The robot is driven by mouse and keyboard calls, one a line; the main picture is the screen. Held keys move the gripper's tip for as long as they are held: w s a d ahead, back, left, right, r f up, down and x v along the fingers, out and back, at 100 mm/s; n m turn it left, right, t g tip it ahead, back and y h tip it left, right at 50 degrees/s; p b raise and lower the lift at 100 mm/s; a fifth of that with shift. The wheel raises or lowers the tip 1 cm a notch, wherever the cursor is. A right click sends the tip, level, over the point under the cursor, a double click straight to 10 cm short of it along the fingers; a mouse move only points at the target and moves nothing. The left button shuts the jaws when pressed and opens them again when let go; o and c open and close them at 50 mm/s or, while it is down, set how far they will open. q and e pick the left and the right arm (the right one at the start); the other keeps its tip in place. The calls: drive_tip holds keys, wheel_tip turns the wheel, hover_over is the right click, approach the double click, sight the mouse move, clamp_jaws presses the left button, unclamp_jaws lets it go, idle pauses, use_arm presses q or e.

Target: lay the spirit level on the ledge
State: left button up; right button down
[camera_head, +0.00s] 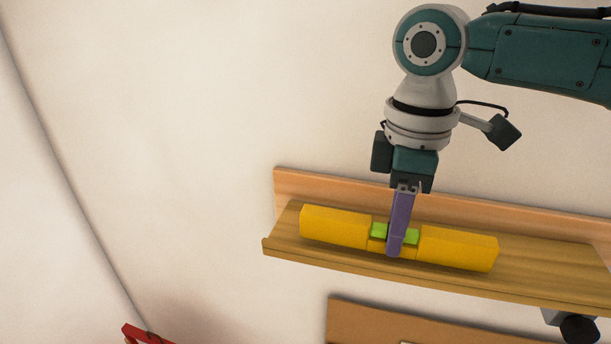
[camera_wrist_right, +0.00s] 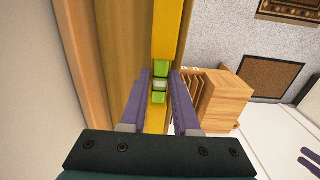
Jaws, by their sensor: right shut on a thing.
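The spirit level (camera_head: 457,248) is a long yellow bar with a green vial in its middle. In the head view it lies lengthwise along the wooden ledge (camera_head: 560,256), inside the front lip; I cannot tell whether it rests fully on the surface. My right gripper (camera_head: 395,250) reaches down from above, with its purple fingers shut on the middle of the level. The right wrist view shows the fingers (camera_wrist_right: 160,85) on either side of the level (camera_wrist_right: 167,35) at the green vial.
The ledge has a raised back board (camera_head: 480,213) against the pale wall. Below it is a brown board (camera_head: 400,325), and a red-edged thing (camera_head: 143,334) shows at the bottom left. The wrist view shows a wooden box-like piece (camera_wrist_right: 225,100) beyond the ledge and a dark framed panel (camera_wrist_right: 270,80).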

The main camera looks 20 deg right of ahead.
drive_tip(key=shift+f, duration=0.15)
drive_tip(key=shift+f, duration=0.2)
drive_tip(key=c, duration=0.7)
unclamp_jaws()
drive_tip(key=shift+o, duration=0.2)
